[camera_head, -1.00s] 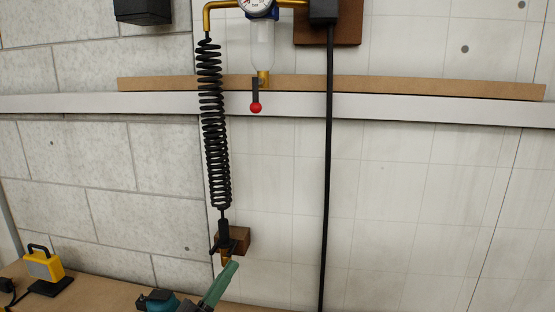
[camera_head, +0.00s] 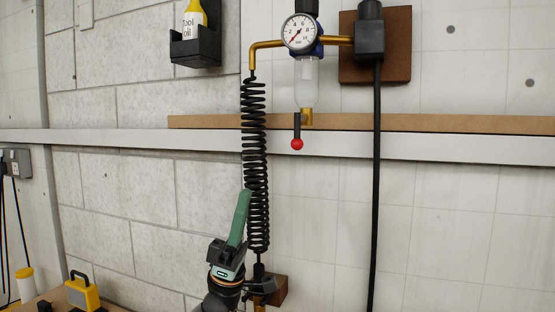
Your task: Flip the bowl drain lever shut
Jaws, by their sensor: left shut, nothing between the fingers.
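The bowl drain lever (camera_head: 297,131) is a short black bar with a red ball end. It hangs straight down from a brass fitting under the clear bowl (camera_head: 307,84) of the air regulator, whose gauge (camera_head: 300,32) is above. My left gripper (camera_head: 242,195) has green fingers, shut and empty. It points up, to the left of and below the lever, in front of the black coiled hose (camera_head: 255,160), and apart from the lever. My right gripper is not in view.
A wooden strip (camera_head: 450,123) and white rail (camera_head: 450,149) run along the wall behind the lever. A black cable (camera_head: 376,200) hangs to the right. A black holder with a bottle (camera_head: 195,47) is upper left. A yellow lamp (camera_head: 82,291) stands lower left.

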